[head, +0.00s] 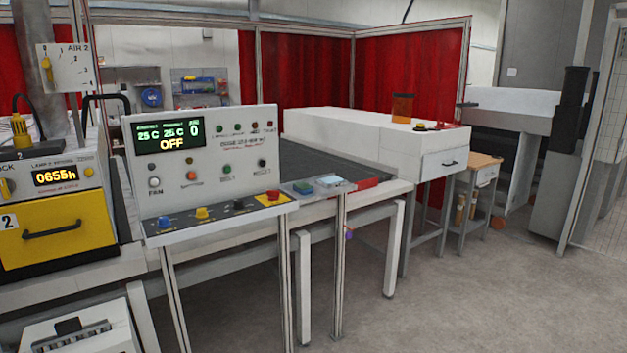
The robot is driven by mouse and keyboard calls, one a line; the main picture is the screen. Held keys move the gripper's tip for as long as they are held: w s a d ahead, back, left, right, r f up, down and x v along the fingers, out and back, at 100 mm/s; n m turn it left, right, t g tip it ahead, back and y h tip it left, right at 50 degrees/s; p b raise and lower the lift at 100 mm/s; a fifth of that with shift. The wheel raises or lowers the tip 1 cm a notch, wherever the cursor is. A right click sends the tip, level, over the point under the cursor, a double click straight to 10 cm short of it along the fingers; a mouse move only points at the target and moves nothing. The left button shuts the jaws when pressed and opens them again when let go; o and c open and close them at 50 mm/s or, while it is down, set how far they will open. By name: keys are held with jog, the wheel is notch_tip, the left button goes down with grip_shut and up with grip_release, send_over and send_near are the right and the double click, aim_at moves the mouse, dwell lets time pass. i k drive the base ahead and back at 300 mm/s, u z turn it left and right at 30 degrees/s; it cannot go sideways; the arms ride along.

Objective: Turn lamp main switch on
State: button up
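A white control panel (207,152) stands at the centre left. Its display (166,137) reads 25 C twice and OFF. Below are round buttons and small lights, one button labelled FAN (154,182). Its sloped shelf has a blue knob (163,221), a yellow knob (202,214), a black knob (238,205) and a red button (272,197). At the far left a lamp unit (60,179) shows 0655h, with a yellow knob (6,188) partly cut by the frame edge. I cannot tell which control is the lamp main switch. My gripper is not in view.
A long conveyor (312,165) runs behind the panel to a white housing (348,133). Metal legs stand under the panel and conveyor. A white box (80,330) is at the bottom left. A wooden cart (478,180) stands at right. The floor (470,300) at right is clear.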

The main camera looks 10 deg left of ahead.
aim_at(273, 195)
jog(key=z, duration=0.1)
jog(key=i, duration=1.8)
jog(key=u, duration=0.6)
jog(key=i, duration=0.9)
jog(key=u, duration=1.5)
jog(key=i, duration=0.75)
jog(key=u, duration=0.65)
